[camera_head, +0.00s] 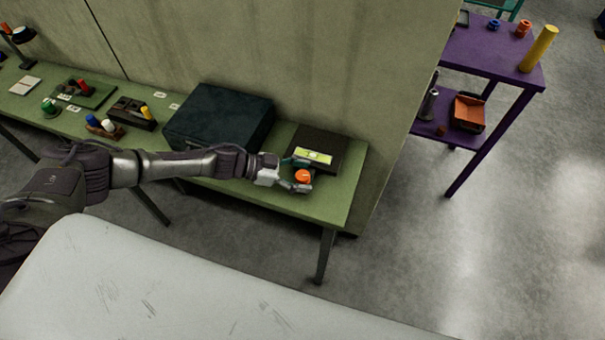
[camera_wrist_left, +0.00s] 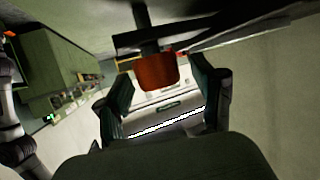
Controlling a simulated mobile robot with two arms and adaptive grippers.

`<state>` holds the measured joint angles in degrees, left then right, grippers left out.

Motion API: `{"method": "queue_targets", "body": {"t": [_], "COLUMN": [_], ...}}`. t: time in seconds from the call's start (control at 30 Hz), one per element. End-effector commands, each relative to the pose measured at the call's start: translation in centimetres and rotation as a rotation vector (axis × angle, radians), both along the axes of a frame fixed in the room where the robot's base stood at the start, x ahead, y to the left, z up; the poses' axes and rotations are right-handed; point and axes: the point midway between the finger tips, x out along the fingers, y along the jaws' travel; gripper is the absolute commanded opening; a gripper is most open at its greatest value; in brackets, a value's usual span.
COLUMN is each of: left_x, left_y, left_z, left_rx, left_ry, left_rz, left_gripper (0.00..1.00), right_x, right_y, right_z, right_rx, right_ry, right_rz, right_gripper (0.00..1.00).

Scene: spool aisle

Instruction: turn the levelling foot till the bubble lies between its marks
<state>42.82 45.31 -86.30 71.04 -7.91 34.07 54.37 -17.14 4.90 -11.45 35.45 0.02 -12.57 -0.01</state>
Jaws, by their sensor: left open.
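The levelling foot has an orange knob (camera_head: 302,176) at the front of a dark plate (camera_head: 327,142) on the green table. A pale yellow-green level (camera_head: 313,156) lies on the plate; its bubble and marks are too small to read. My left gripper (camera_head: 297,177) is open, with its fingers on either side of the knob. In the left wrist view the orange-red knob (camera_wrist_left: 157,72) shows between the two spread fingers (camera_wrist_left: 165,98), with gaps at both sides. A whitish strip with a green patch, seemingly the level (camera_wrist_left: 168,105), shows behind it. My right gripper is not in view.
A large dark box (camera_head: 218,118) stands on the green table (camera_head: 345,196) left of the plate, close behind my left arm. A wall panel (camera_head: 320,70) rises behind. A purple shelf (camera_head: 497,52) stands at right, with open floor before it.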

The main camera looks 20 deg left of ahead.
Motion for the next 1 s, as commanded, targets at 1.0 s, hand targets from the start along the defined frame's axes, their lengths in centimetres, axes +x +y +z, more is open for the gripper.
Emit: {"method": "queue_targets", "body": {"t": [1.0], "left_x": [-3.9], "left_y": [10.1], "left_z": [4.5], "left_rx": [0.000], "left_ry": [0.000], "left_rz": [0.000], "left_gripper": [0.68], "right_x": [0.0], "right_y": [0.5], "right_z": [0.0], "right_rx": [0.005], "right_ry": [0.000], "right_rz": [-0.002], "right_gripper": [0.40]}}
